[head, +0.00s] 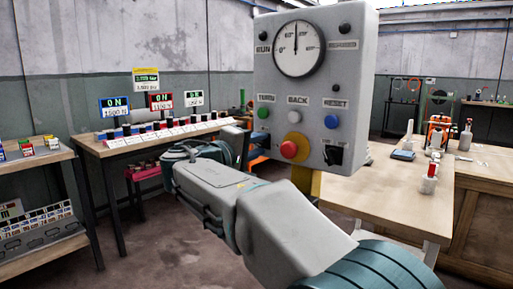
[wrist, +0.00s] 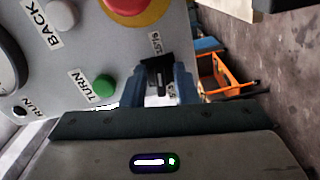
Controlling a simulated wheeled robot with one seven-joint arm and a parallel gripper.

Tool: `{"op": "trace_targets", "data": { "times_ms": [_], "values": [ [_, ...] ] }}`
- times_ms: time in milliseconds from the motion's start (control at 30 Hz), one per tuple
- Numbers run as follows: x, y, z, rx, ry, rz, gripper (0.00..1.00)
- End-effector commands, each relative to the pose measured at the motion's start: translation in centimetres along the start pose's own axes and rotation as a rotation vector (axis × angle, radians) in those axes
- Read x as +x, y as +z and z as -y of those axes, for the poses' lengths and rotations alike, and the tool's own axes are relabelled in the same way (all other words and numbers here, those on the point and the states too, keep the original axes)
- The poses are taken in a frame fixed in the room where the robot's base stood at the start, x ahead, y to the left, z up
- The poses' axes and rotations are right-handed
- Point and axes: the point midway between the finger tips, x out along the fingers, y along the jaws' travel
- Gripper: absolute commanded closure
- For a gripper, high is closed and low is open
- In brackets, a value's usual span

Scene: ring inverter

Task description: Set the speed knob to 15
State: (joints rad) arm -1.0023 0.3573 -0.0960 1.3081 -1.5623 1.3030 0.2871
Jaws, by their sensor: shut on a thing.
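The grey control box (head: 318,75) stands in the middle of the head view, with a dial at its top. In the wrist view, a small black knob (wrist: 158,72) sits on the box face, below the red button in that picture, with a label reading about 15°/s beside it. My gripper (wrist: 159,88) is shut on this knob, with one blue-grey finger on each side. A second label by the fingers is partly hidden. I cannot tell exactly where the knob points. In the head view the knob is hidden behind my gripper and wrist, at the box's lower left.
The box face also carries a red button (head: 289,149), a green TURN button (head: 264,112), a white BACK button (head: 294,117), a blue RESET button (head: 332,121) and a black switch (head: 333,156) at lower right. A wooden workbench (head: 392,185) stands behind at right.

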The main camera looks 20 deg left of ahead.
Motion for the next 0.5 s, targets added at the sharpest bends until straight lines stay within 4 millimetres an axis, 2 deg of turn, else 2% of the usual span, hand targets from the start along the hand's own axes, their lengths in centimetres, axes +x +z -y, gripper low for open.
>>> {"op": "trace_targets", "data": {
  "times_ms": [167,200,500],
  "values": [
    [-0.04,-0.07,-0.03,0.001,0.000,-0.002,0.96],
    [-0.04,-0.08,-0.03,0.000,0.000,-0.002,0.69],
    [-0.13,-0.05,-0.02,-0.001,0.000,-0.001,0.69]
  ]
}}
